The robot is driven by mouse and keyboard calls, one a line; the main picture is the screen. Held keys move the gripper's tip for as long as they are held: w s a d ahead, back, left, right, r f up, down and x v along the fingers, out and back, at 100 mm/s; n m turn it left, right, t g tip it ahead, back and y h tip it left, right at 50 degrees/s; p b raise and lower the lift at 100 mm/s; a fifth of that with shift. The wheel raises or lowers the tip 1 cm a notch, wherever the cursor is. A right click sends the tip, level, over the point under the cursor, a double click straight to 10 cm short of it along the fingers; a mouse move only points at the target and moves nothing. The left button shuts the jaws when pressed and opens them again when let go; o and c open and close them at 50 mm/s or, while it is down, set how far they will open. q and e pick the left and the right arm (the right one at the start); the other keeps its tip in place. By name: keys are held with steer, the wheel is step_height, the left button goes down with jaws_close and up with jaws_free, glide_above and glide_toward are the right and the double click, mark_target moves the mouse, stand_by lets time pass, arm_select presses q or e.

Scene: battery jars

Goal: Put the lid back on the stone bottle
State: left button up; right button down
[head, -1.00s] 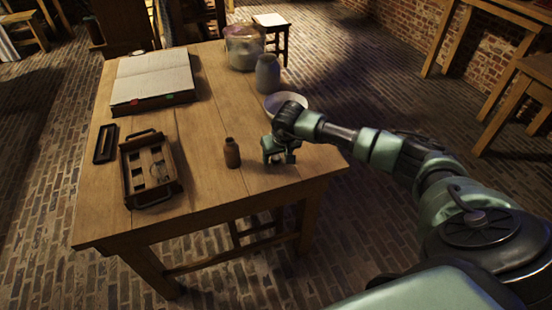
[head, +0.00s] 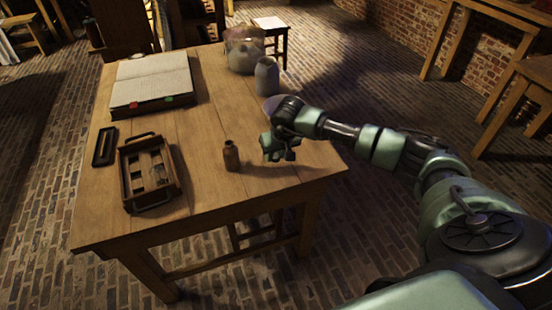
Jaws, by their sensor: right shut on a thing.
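A small brown bottle (head: 231,157), which I take to be the stone bottle, stands upright on the wooden table near its front edge. Its narrow neck shows no lid that I can make out. My right gripper (head: 281,155) is just right of the bottle, apart from it and low over the table. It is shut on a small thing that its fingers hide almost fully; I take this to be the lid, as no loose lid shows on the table. My left gripper is not in view.
A slatted wooden tray (head: 149,172) and a small dark dish (head: 104,146) lie at left. An open book (head: 152,82) lies behind them. A grey jar (head: 267,76), a wider jar (head: 242,56) and a partly hidden bowl (head: 270,103) stand at back right. The table's middle is clear.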

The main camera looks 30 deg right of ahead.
mark_target(276, 157)
step_height(276, 157, up, 18)
steer(key=b, duration=0.1)
stand_by(0.4)
steer(key=s+a+f+n+y, duration=0.1)
steer(key=s+a+f+n, duration=0.1)
steer(key=s+a, duration=1.3)
steer(key=a, duration=0.3)
steer(key=shift+a+f+n, duration=0.15)
steer(key=shift+a+n, duration=0.2)
steer(key=shift+n, duration=0.05)
